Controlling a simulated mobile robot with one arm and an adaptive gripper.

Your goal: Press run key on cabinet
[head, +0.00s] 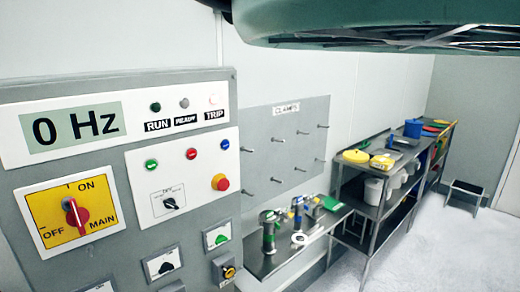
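The grey cabinet (100,260) fills the left of the head view. Its display (75,127) reads "0 Hz". Beside it are a dark green RUN lamp (155,107), a grey READY lamp (184,103) and a pale TRIP lamp (212,100). The white panel below has a green button (151,164), a red button (193,154), a blue button (224,144), a black selector (169,203) and a red emergency stop (220,182). None of these buttons is legibly marked as the run key. A red main switch (76,217) sits on a yellow plate. My gripper is not in view.
Further switches (216,238) line the cabinet's lower part. A pegboard marked CLAMPS (287,150) hangs behind. A metal bench (270,264) and loaded shelves (345,200) run along the wall. A large green body (380,22) overhangs the top right.

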